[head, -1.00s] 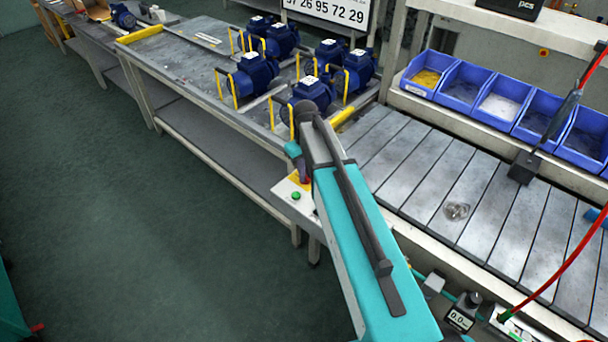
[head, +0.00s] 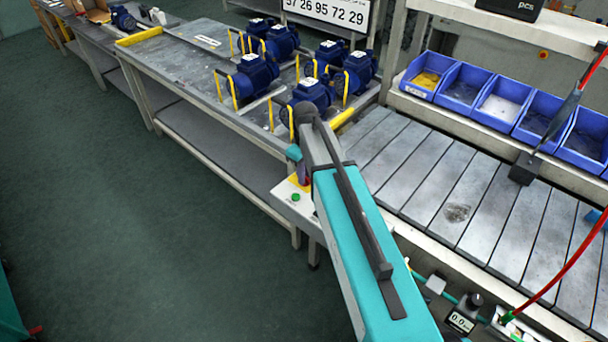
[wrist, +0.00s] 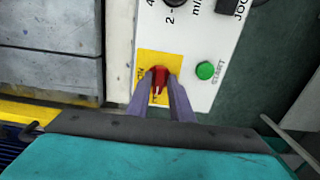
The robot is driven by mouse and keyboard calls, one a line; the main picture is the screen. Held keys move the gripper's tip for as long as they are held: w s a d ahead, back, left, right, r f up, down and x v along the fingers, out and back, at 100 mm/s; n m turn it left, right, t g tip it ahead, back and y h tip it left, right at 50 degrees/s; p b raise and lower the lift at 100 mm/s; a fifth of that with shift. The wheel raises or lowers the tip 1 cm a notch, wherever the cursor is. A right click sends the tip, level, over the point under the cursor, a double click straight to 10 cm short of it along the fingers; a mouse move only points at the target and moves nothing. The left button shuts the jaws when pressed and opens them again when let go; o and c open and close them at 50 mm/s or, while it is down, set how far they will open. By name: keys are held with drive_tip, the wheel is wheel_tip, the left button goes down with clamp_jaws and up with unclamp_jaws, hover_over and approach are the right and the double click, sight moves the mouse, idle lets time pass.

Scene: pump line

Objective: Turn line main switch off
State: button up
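The line main switch is a red rotary knob (wrist: 159,76) on a yellow plate (wrist: 144,66), on a pale control panel (wrist: 203,93). My gripper (wrist: 160,80) is at the knob in the wrist view, one purple-grey finger on each side, and appears closed on it. The fingers hide the knob's sides and part of the plate's lettering. In the head view my arm hides the knob; the panel (head: 285,196) and a bit of the yellow plate (head: 299,182) show beside my wrist.
A green START button (wrist: 205,70) is right of the switch in the wrist view. Slatted conveyor (head: 440,180) lies right of my arm. A table (head: 185,80) with several blue pumps (head: 255,74) stands behind. Blue bins (head: 465,85) line the conveyor's back. Floor at left is clear.

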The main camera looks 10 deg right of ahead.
drive_tip(key=shift+o, duration=0.9)
drive_tip(key=shift+r, duration=0.15)
drive_tip(key=shift+w+r, duration=0.1)
drive_tip(key=shift+r, duration=0.35)
wheel_tip(320, 180, up, 13)
drive_tip(key=b, duration=0.3)
drive_tip(key=shift+f, duration=0.2)
drive_tip(key=shift+r, duration=0.15)
